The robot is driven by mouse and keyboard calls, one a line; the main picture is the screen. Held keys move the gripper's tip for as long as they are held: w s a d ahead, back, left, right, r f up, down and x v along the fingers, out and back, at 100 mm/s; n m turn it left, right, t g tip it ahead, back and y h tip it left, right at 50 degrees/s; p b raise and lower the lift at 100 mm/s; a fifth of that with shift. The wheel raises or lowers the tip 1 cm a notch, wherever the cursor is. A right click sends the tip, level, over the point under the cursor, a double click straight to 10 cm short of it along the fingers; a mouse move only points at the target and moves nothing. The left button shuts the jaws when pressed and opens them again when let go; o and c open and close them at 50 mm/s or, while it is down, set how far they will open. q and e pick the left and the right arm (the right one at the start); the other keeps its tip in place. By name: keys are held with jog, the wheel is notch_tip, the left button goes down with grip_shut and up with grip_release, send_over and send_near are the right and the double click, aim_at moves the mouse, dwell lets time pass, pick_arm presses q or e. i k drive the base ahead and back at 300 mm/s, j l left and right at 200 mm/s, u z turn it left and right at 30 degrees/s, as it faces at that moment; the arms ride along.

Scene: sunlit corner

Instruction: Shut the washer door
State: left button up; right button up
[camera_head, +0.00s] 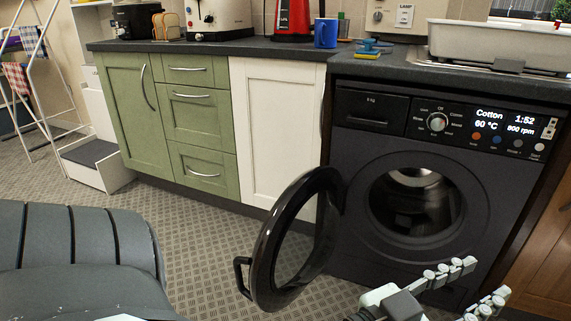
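The dark washer (350,178) stands under the counter at the right. Its round door (262,262) is wide open, swung out to the left of the drum opening (412,202). The door's handle (241,277) is on its outer edge, at the left. The drum looks empty as far as I can see. My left gripper (486,279) is at the bottom right, in front of the washer's lower part and right of the door. Its two fingers are spread with nothing between them, and it appears apart from the door. My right gripper is not in view.
Green cabinets (125,95) and a white cabinet (270,130) stand left of the washer. A blue mug (326,33) and a large tray (500,45) are on the counter (290,50). The patterned floor (195,225) is clear left of the door. A drying rack (30,80) stands far left.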

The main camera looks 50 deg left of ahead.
aim_at(299, 236)
jog(key=j, duration=0.55)
jog(key=k+j, duration=0.15)
jog(key=j, duration=1)
jog(key=k+j, duration=0.1)
jog(key=j, duration=0.5)
